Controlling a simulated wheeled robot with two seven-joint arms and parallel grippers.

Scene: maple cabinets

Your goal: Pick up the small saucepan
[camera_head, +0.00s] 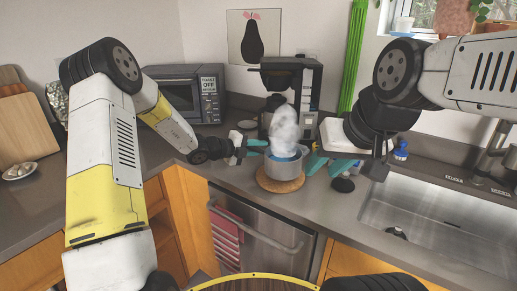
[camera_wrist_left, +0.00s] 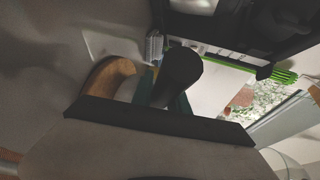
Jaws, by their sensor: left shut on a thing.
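The small saucepan (camera_head: 290,169) is a grey metal pot with blue contents and white steam rising from it. It appears upright, on or just above a round wooden trivet (camera_head: 281,183); I cannot tell which. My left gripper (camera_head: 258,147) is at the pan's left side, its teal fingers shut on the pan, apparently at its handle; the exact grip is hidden. In the left wrist view a dark rounded handle (camera_wrist_left: 180,75) shows close to the teal finger. My right gripper (camera_head: 327,164) is open and empty, just right of the pan.
A coffee maker (camera_head: 304,85) stands behind the pan, and a toaster oven (camera_head: 188,92) is at the back left. A metal sink (camera_head: 430,222) is at the right. A blue bottle (camera_head: 400,150) stands behind the sink. The counter left of the trivet is mostly clear.

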